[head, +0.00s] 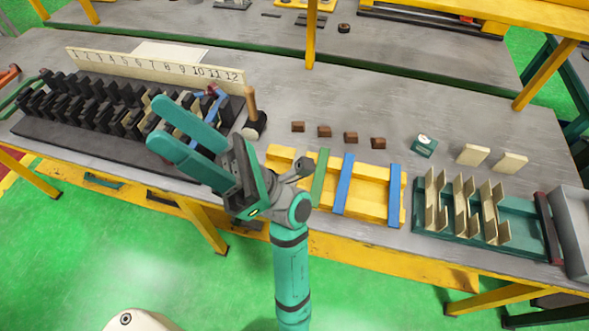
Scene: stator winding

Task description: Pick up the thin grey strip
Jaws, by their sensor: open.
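My gripper (156,122) has two teal fingers spread apart with nothing seen between them. It is over the right part of a black slotted block (75,140) at the left of the bench, its fingers pointing left. I cannot make out a thin grey strip with certainty. A yellow slotted tray (368,200) right of my gripper holds a green strip (320,177), a blue strip (343,184) and another blue strip (394,194). My gripper and wrist hide part of the black block and the left part of the tray.
A numbered board (155,68) stands behind the block. A wooden-handled tool (253,112) and several brown blocks (324,131) are near the middle. A green rack (460,222) with cream pieces and a grey bin (573,225) are at right. The bench behind the brown blocks is clear.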

